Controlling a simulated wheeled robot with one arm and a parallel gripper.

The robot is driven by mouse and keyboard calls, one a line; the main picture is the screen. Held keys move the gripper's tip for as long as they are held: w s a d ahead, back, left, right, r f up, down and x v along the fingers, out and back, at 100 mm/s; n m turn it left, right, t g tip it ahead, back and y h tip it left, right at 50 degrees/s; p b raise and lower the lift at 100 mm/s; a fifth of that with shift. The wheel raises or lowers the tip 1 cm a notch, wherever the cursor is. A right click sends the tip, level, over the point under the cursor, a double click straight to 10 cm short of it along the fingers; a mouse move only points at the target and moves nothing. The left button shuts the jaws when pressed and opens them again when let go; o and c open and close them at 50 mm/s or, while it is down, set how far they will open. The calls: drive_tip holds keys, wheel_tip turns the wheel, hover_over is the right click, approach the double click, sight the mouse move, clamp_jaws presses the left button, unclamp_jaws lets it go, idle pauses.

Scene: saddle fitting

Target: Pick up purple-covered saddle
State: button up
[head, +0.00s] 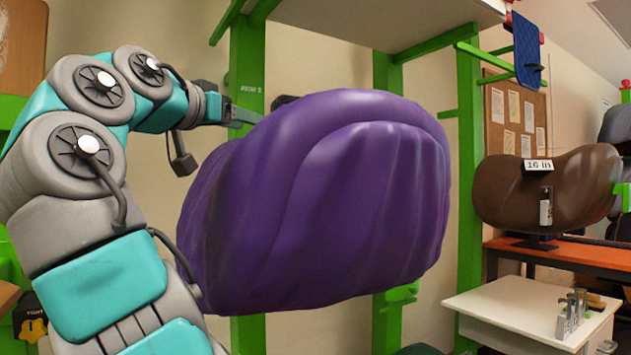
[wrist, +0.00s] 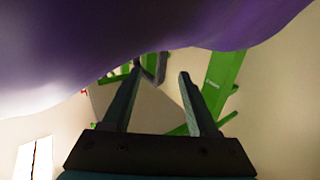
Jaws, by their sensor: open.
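The purple-covered saddle (head: 325,200) is large in the middle of the head view, in front of the green rack. It also fills the top of the wrist view (wrist: 130,45). My gripper (wrist: 160,78) is open in the wrist view, with two dark fingers apart and nothing seen between them but background. In the head view my arm comes from the left, and its end reaches behind the saddle's upper left edge, where the fingers are mostly hidden. I cannot tell whether the fingers touch the saddle.
A green rack (head: 245,75) with a white shelf (head: 400,18) stands behind the saddle. At the right, a brown saddle (head: 550,190) marked "16 in" sits on a stand over an orange table (head: 570,254). A white table (head: 515,310) holding small metal items is at the lower right.

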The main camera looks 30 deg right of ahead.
drive_tip(key=x, duration=0.4)
drive_tip(key=p+x, duration=0.1)
drive_tip(key=x, duration=0.3)
drive_tip(key=shift+w+a+f, duration=0.1)
drive_tip(key=shift+w+f, duration=0.1)
clamp_jaws()
drive_tip(key=shift+r, duration=0.1)
idle(1.2)
